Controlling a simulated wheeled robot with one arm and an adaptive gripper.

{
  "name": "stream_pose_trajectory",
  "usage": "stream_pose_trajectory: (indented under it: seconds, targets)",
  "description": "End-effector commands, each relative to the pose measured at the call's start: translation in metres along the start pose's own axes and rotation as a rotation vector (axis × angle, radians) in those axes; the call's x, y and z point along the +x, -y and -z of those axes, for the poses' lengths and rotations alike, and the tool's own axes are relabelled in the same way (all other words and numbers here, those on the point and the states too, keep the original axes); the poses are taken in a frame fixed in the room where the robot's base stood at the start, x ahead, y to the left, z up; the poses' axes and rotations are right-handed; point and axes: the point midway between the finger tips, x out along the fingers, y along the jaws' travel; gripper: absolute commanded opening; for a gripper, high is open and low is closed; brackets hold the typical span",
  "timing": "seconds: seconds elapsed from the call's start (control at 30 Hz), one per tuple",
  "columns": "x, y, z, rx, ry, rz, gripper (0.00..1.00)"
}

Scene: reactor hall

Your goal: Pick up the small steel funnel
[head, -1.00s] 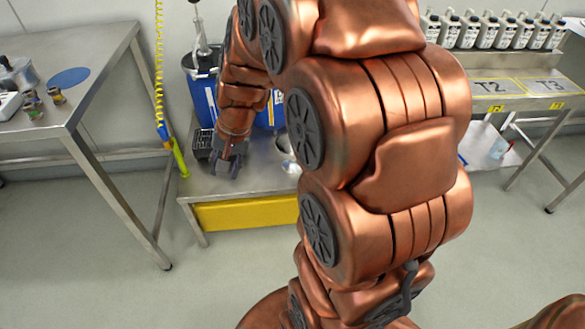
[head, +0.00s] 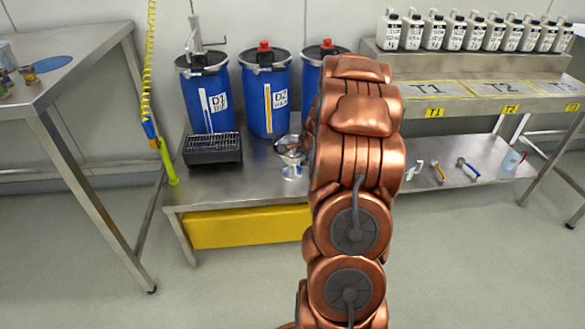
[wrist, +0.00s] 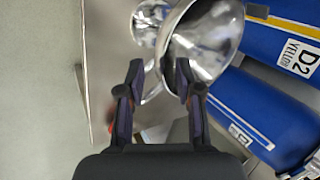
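Two shiny steel, funnel-like shapes are on the low bench. In the head view the larger one (head: 288,147) is partly behind my arm, and the smaller one (head: 292,172) is nearer the bench front. In the wrist view the larger flared funnel (wrist: 212,40) is ahead and to the right, and the smaller shape (wrist: 147,22) is at the top. My gripper (wrist: 158,78) is open. Its right fingertip overlaps the larger funnel's lower left rim in the picture; I cannot tell whether they touch. My arm hides the gripper in the head view.
Blue drums (head: 266,95) stand behind the funnels, close to the gripper's right in the wrist view (wrist: 270,105). A black grated box (head: 212,150) is on the bench's left. The bench (head: 255,180) has a yellow front panel (head: 247,227). Bottles (head: 435,32) line a shelf at right.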

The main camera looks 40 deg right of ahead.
Motion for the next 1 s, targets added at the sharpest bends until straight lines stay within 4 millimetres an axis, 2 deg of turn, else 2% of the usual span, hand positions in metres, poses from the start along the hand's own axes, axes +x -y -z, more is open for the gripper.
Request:
stream_pose_trajectory:
  seconds: [0.2,0.37,0.7,1.0]
  targets:
    - [0.021,-0.002,-0.001,-0.001,0.002,-0.003,0.35]
    - [0.03,-0.002,-0.002,-0.001,0.002,-0.004,0.35]
    - [0.07,0.001,-0.006,-0.004,0.001,-0.002,0.35]
    - [0.075,0.001,-0.006,-0.002,0.002,-0.002,0.35]
